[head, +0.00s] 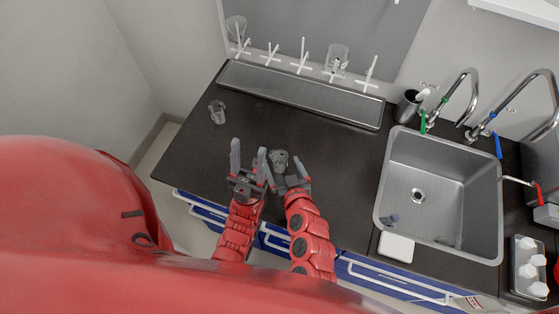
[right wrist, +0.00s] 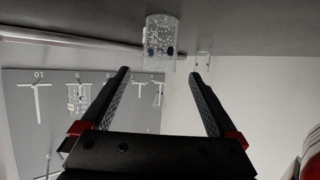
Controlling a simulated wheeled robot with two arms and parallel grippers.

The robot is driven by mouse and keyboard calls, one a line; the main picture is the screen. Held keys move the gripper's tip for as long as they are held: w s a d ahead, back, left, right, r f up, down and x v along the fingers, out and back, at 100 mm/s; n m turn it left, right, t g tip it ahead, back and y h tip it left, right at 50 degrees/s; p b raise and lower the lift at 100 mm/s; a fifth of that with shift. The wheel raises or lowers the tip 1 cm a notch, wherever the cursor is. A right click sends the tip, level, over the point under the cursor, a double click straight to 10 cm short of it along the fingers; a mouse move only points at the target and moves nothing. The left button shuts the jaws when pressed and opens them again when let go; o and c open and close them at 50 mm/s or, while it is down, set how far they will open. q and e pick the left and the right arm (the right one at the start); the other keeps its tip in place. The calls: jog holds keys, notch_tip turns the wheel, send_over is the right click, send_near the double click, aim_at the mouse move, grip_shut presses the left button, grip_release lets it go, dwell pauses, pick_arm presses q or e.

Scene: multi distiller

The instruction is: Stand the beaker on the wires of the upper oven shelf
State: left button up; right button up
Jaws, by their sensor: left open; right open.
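A small clear beaker (head: 279,160) stands on the dark counter just ahead of my right gripper (head: 287,171). In the right wrist view, which looks upside down, a beaker (right wrist: 160,36) shows ahead of the two open fingers (right wrist: 160,75), roughly between them and apart from both. My right gripper is open and empty. My left gripper (head: 248,156) is open and empty, close to the left of the right one, over the counter. Another clear beaker (head: 217,112) stands at the counter's left end. No oven or oven shelf is in view.
A drying board (head: 335,25) with white pegs holds glassware above a grey trough (head: 300,95). A sink (head: 418,194) with taps lies to the right, and a white block (head: 396,247) sits at its front left corner. The counter between trough and sink is clear.

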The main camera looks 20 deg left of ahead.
aim_at(277, 153)
jog(key=shift+w+a, duration=0.3)
jog(key=shift+w, duration=0.2)
jog(key=shift+x, duration=0.85)
jog(key=shift+w+a+f+p, duration=0.2)
jog(key=shift+w+f+p, duration=0.15)
jog(key=shift+p, duration=0.3)
jog(key=p+x, duration=0.1)
jog(key=x, duration=0.2)
jog(key=shift+w+f+p, duration=0.15)
jog(key=shift+w+p, duration=0.05)
jog(key=shift+p, duration=0.1)
jog(key=shift+w+a+f, duration=0.15)
jog(key=shift+a+f, duration=0.05)
jog(key=shift+f, duration=0.1)
grip_shut()
jog(key=shift+r, duration=0.15)
